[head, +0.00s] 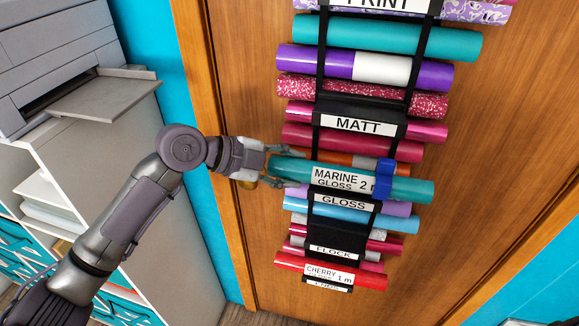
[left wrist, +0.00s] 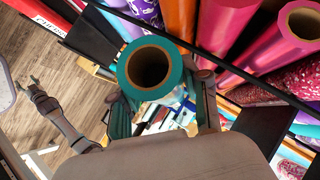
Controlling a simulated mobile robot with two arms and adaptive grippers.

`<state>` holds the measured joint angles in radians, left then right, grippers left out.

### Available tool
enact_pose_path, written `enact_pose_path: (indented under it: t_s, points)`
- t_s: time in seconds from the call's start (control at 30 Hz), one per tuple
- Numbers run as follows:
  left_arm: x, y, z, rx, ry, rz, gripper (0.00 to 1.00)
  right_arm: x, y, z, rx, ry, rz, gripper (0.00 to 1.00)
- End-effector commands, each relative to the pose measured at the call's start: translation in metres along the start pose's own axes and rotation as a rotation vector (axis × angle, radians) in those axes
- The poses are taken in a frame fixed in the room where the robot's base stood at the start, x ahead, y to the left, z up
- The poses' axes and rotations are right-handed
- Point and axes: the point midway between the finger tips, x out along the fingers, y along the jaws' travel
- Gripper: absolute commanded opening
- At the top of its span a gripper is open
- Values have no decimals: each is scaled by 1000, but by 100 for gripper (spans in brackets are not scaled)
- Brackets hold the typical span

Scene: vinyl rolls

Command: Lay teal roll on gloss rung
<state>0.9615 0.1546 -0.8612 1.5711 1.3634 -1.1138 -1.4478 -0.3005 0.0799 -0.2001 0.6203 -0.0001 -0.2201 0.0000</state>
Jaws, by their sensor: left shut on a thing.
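The teal roll (head: 408,189), with a "MARINE GLOSS 2 m" label and a blue band, lies across the front of the hanging rack in the head view. My left gripper (head: 273,166) is shut on its left end. In the left wrist view the roll's open teal end (left wrist: 124,68) sits between the fingers of my left gripper (left wrist: 165,112). The gloss rung, marked by its GLOSS label (head: 343,202), is just below the roll. Whether the roll rests on the rung or is held in front of it cannot be told. My right gripper (left wrist: 27,84) shows small at the left of the wrist view, fingers apart.
The rack hangs on a wooden door (head: 480,130) and holds several other rolls, including another teal one (head: 390,36) near the top. Purple (head: 397,208) and light blue (head: 385,219) rolls lie close below. A grey cabinet (head: 150,200) with a printer (head: 60,60) stands left.

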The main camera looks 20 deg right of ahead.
Motion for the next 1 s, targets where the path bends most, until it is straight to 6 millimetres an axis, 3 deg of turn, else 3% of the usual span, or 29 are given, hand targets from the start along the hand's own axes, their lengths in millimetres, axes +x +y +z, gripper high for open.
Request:
enact_pose_path:
  t_s: [0.3,0.33,0.5,0.83,1.0]
  points:
    - [3,4,3,0,1,-2,0,6,0,0,0,0,0,56]
    - [3,4,3,0,1,-2,48,5,0,0,0,0,0,56]
    - [2,3,2,0,1,-1,75,5,0,0,0,0,0,56]
    - [1,4,3,0,-1,1,75,5,3,0,-1,1,3,56]
    - [-17,4,4,0,-3,0,75,5,2,0,-1,0,2,56]
